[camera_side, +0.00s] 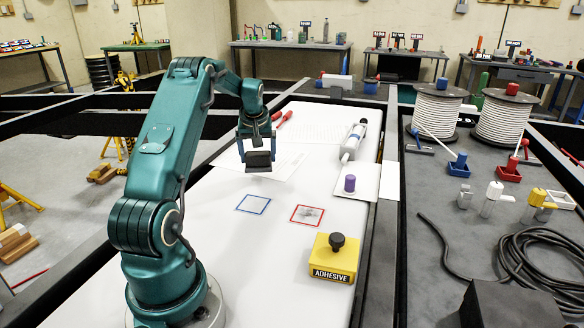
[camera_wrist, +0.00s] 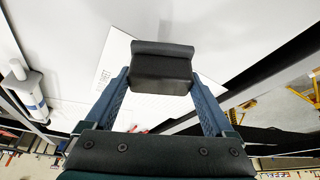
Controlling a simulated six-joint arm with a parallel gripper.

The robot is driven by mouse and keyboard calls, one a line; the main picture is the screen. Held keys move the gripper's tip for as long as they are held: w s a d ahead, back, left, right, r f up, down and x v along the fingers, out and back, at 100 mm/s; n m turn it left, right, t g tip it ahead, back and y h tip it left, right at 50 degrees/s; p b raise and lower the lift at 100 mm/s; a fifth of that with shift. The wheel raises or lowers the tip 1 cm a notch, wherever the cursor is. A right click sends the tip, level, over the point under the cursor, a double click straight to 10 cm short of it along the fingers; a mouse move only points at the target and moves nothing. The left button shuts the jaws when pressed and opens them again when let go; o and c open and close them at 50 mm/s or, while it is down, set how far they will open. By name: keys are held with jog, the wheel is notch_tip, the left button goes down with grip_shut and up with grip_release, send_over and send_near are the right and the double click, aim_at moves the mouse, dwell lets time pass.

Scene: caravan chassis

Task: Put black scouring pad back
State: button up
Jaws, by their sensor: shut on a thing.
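The black scouring pad (camera_side: 259,161) is a dark block held between the fingers of my gripper (camera_side: 257,150). In the wrist view the pad (camera_wrist: 161,72) spans the gap between the two blue-grey fingers (camera_wrist: 160,80), and my gripper is shut on it. The pad appears to be above the white work surface, behind the blue square outline (camera_side: 252,204); its exact height is hard to tell. A red square outline (camera_side: 306,214) with a grey smudge inside lies to the right of the blue one.
A yellow block marked ADHESIVE (camera_side: 333,258) with a black knob stands in front of the red square. White sheets (camera_side: 287,163) lie behind. The surface around both squares is clear.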

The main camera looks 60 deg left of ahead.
aim_at(259, 166)
jog(key=shift+f, duration=1.7)
jog(key=shift+f, duration=0.1)
jog(key=o, duration=1)
